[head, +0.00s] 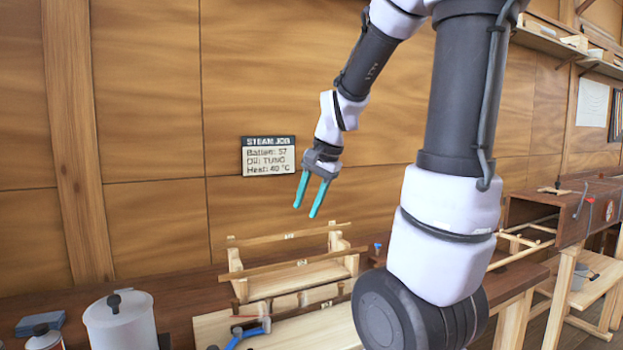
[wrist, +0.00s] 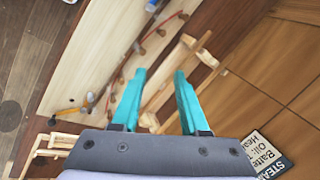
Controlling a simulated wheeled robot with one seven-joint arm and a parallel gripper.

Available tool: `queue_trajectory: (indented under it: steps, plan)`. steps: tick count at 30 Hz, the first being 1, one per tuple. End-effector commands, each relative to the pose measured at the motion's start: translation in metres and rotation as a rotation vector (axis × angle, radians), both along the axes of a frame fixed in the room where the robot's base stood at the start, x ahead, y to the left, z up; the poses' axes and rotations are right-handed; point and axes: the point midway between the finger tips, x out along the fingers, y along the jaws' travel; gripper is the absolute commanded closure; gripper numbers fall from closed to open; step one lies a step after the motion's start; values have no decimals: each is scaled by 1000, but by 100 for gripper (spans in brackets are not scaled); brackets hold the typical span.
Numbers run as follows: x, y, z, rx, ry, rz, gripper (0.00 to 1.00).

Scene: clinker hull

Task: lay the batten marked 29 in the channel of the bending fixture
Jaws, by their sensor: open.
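A wooden rack (head: 290,279) on the bench holds two long pale battens, a back batten (head: 285,235) and a front batten (head: 285,267). Each has a small white label that I cannot read, so I cannot tell which is 29. What looks like the bending fixture (head: 215,327), a pale board with pegs, lies in front of the rack; its channel is not clear. My gripper (head: 312,195) is open and empty, above the rack and apart from it. In the wrist view, the gripper (wrist: 155,85) points down over the rack (wrist: 188,48), with the fixture board (wrist: 95,60) to the left.
A wall sign (head: 268,156) reads "STEAM JOB" and seems to say batten 57. A blue clamp (head: 246,334) sits at the fixture. A wooden box (head: 560,210) is at right. Air around my gripper is clear.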

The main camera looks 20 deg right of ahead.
Motion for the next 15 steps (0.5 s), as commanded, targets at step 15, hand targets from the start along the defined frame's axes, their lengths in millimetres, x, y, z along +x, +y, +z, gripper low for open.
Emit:
queue_trajectory:
  steps: [15]
  plan:
    - [-118, 44, 85, -250, -359, 445, 56]
